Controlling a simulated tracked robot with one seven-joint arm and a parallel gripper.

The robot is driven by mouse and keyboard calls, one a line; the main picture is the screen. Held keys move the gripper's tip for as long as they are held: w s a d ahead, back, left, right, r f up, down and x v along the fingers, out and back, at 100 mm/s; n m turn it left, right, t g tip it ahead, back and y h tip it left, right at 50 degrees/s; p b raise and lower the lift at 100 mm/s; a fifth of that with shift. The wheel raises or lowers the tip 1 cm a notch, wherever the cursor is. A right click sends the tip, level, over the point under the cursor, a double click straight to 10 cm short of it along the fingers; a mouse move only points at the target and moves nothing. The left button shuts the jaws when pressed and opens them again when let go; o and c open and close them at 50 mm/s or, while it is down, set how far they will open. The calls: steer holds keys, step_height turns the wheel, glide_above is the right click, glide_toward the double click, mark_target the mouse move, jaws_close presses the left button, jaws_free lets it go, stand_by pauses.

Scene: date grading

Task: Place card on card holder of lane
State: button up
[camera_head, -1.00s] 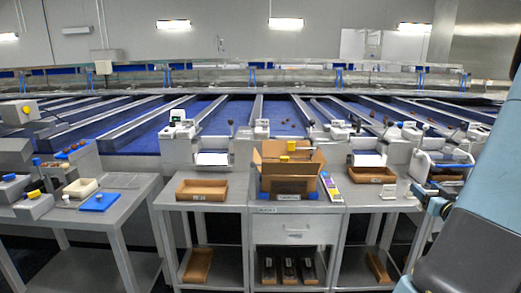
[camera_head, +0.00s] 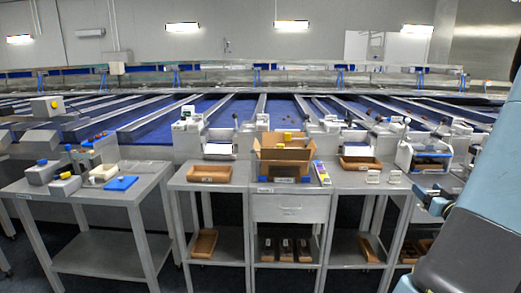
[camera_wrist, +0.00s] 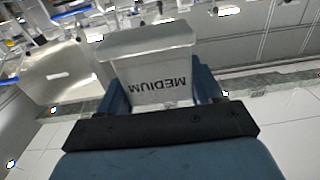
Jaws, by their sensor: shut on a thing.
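My gripper (camera_wrist: 160,95) is shut on a pale card (camera_wrist: 150,50) marked MEDIUM, which appears upside down in the wrist view. The card stands between the two blue fingers. In the head view, part of my gripper (camera_head: 437,203) shows at the right beside my arm, in front of the bench; the held card cannot be made out there. Small white card-like pieces stand at the lane ends, one at the left (camera_head: 187,113) and one at the middle (camera_head: 262,122). Their lettering is too small to read, and I cannot tell which are holders.
Two small white pieces (camera_head: 372,177) stand on the right bench. An open cardboard box (camera_head: 283,168) stands at the middle bench, with a brown tray (camera_head: 209,173) to its left. Floor in front looks clear.

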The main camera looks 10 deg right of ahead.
steer(key=w+a+f+n+y, duration=0.1)
steer(key=w+a+f, duration=0.4)
steer(key=w+a, duration=0.35)
steer(key=w+a+f+n+y, duration=0.15)
steer(key=w+a+f, duration=0.25)
steer(key=w+a, duration=0.45)
steer(key=w+a+f, duration=0.2)
steer(key=a+f, duration=0.2)
steer(key=a, duration=0.4)
steer(key=w+a+f+y, duration=0.1)
steer(key=w+a+f, duration=0.2)
steer(key=a, duration=0.5)
steer(key=w+a+f, duration=0.2)
steer(key=a+f, duration=0.4)
steer(key=a, duration=0.2)
steer(key=shift+w, duration=0.35)
